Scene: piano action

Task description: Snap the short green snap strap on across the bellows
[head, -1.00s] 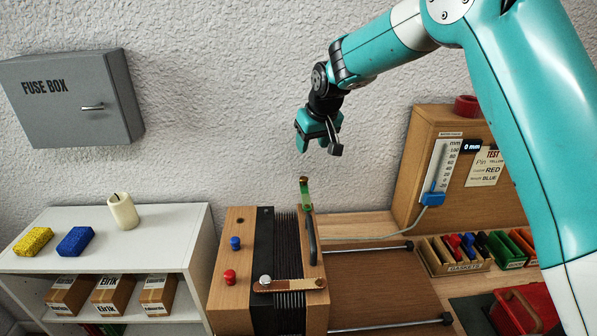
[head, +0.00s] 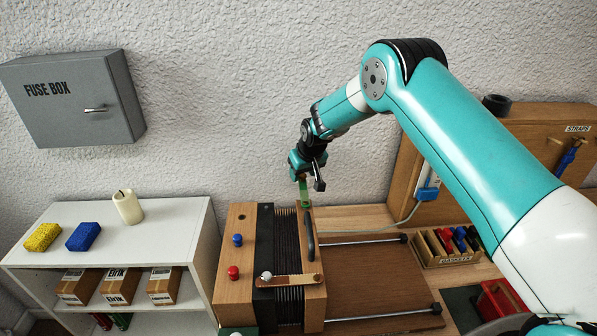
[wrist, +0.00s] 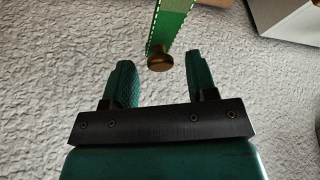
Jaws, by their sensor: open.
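The short green strap (head: 303,194) stands up from the far end of the wooden board on the right of the dark pleated bellows (head: 287,240). Its lower end is at that board and its upper end is free. My gripper (head: 307,175) is open just above and around the strap's top. In the wrist view the green strap (wrist: 172,22) comes down from the top edge, its brass snap (wrist: 160,60) in the gap between my fingertips (wrist: 150,72). Neither finger visibly touches it.
A tan strap (head: 290,281) lies across the bellows' near part. A dark handle (head: 310,235) is on the right board. Red (head: 233,272) and blue knobs (head: 237,240) stand on the left board. Metal rods (head: 365,239) run right. The wall is close behind my gripper.

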